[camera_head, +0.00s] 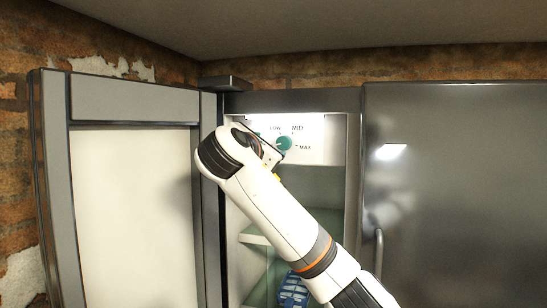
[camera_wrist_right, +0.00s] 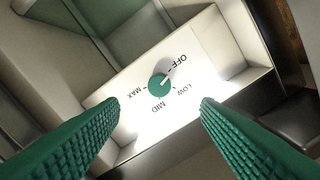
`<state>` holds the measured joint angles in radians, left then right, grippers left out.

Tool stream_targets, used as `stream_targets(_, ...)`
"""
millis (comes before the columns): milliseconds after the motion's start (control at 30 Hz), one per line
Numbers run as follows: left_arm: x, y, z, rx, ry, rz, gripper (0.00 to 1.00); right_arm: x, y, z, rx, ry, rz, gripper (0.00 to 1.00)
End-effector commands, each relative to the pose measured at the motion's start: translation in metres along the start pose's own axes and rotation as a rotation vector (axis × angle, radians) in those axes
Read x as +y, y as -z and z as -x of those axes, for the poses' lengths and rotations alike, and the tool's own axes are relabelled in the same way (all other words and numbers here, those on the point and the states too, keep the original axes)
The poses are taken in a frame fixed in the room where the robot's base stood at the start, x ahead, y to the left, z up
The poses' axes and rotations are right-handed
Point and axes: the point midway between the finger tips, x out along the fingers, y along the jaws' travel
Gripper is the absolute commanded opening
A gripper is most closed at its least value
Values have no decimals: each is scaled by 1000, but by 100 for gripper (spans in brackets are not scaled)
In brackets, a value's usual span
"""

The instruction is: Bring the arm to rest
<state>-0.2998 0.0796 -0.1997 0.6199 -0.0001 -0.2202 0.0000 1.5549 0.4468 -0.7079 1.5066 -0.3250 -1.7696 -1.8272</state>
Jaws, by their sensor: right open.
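My right arm (camera_head: 275,215) comes in from the bottom right of the head view and reaches up to the open fridge. My right gripper (camera_wrist_right: 161,104) is open in the wrist view, its two green ribbed fingers apart with nothing between them. It faces a white control panel (camera_wrist_right: 205,45) with a green dial (camera_wrist_right: 157,88), apart from it. The dial's white mark points towards OFF; LOW, MID and MAX are also printed. The dial also shows in the head view (camera_head: 284,143), where the wrist hides most of the gripper. My left gripper is not in view.
The open fridge door (camera_head: 135,200) stands at the left, and a closed metal door (camera_head: 460,200) with a handle is at the right. Below the panel are glass shelves (camera_head: 255,237) and a blue item (camera_head: 293,290). Brick walls (camera_head: 120,38) surround the fridge.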

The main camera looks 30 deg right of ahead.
Motion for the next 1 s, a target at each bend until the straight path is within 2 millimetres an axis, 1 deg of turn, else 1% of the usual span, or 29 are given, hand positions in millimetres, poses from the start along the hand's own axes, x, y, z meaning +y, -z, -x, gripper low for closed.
stream_targets(33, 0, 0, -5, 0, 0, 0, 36, 1, -2, 6, 0, 2, 0, 57)
stream_targets(200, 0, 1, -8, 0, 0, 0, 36, 0, 0, 16, 0, 1, 0, 57)
stream_targets(667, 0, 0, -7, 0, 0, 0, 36, 0, 0, 16, 0, -1, 0, 57)
stream_targets(733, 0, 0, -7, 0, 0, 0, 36, 1, -3, 16, -4, 0, 0, 57)
stream_targets(767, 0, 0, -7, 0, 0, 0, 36, 1, -7, 16, -10, 1, -2, 57)
stream_targets(833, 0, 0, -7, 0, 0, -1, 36, 4, -26, 15, -39, 7, -15, 57)
stream_targets(867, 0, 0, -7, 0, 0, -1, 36, 7, -39, 15, -58, 11, -24, 57)
stream_targets(967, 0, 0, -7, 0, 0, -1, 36, 22, -97, 17, -153, 20, -79, 57)
stream_targets(1000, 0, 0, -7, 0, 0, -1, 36, 31, -125, 20, -203, 21, -111, 57)
